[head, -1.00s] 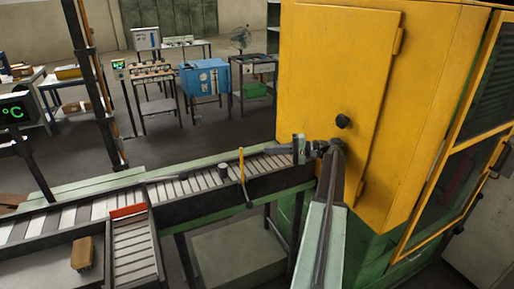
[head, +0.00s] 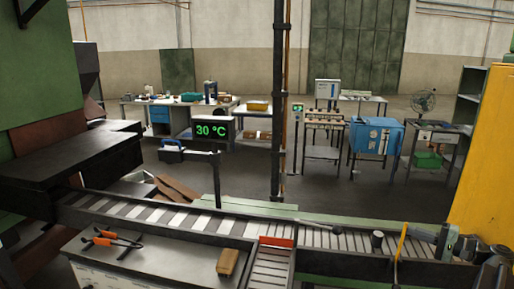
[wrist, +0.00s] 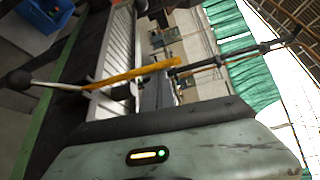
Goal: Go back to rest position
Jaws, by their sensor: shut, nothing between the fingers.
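My gripper (head: 418,232) is at the lower right of the head view, on the end of my folded arm. It is shut and empty, over the right end of the roller conveyor (head: 318,234) and close to the yellow lever (head: 401,240). The wrist view shows the same yellow lever (wrist: 135,75) with a dark knob on its end, and the roller track (wrist: 112,50) beyond it. The fingertips are small in the head view, and I cannot make them out in the wrist view.
The yellow cabinet (head: 487,165) stands at the right, near my arm. Orange-handled tongs (head: 112,238) and a brown block (head: 228,261) lie at front left. A dark cylinder (head: 377,239) is by the lever.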

